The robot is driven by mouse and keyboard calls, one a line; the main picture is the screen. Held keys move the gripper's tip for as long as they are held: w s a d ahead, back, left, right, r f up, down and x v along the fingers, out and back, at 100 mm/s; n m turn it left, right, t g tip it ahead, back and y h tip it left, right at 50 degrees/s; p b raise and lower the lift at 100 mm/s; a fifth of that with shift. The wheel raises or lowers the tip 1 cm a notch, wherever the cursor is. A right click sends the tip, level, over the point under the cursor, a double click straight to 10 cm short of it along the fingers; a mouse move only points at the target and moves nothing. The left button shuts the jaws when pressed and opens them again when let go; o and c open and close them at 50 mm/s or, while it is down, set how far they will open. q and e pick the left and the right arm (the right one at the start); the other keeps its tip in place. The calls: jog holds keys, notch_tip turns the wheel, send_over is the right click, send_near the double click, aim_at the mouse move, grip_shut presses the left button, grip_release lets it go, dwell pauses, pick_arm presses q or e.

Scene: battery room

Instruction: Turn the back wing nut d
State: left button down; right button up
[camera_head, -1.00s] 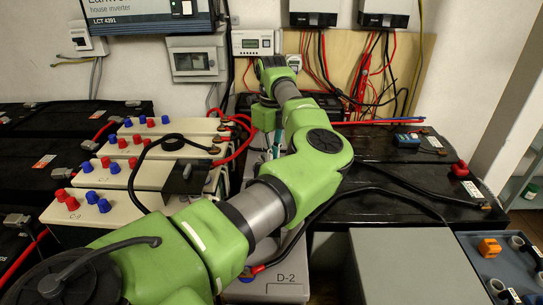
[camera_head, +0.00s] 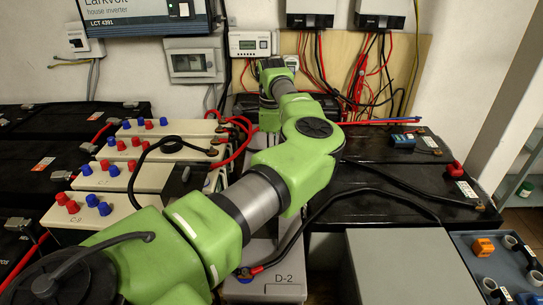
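My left arm (camera_head: 298,165) reaches from the lower left across the middle to the back, with its wrist (camera_head: 274,72) in front of the wall. The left gripper itself is hidden behind the arm, so its fingers cannot be seen. The grey battery marked D-2 (camera_head: 284,289) shows its front end below the arm, with a blue cap and a red cable end at its left. The rest of the row behind it is mostly covered by my arm. I cannot make out the back wing nut d. My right gripper is not in view.
Cream batteries with red and blue caps (camera_head: 122,182) stand left of the arm, with black and red cables. Black batteries (camera_head: 415,175) stand at the right. A grey box top (camera_head: 405,268) and a blue tray (camera_head: 459,246) are at the lower right. Chargers hang on the wall.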

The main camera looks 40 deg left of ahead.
pick_arm(q)
jog(key=shift+n, duration=0.3)
jog(key=c, duration=2.4)
grip_release()
jog(key=shift+w, duration=0.1)
jog(key=shift+c, duration=0.2)
notch_tip(320, 180, up, 12)
jog(key=shift+r, duration=0.15)
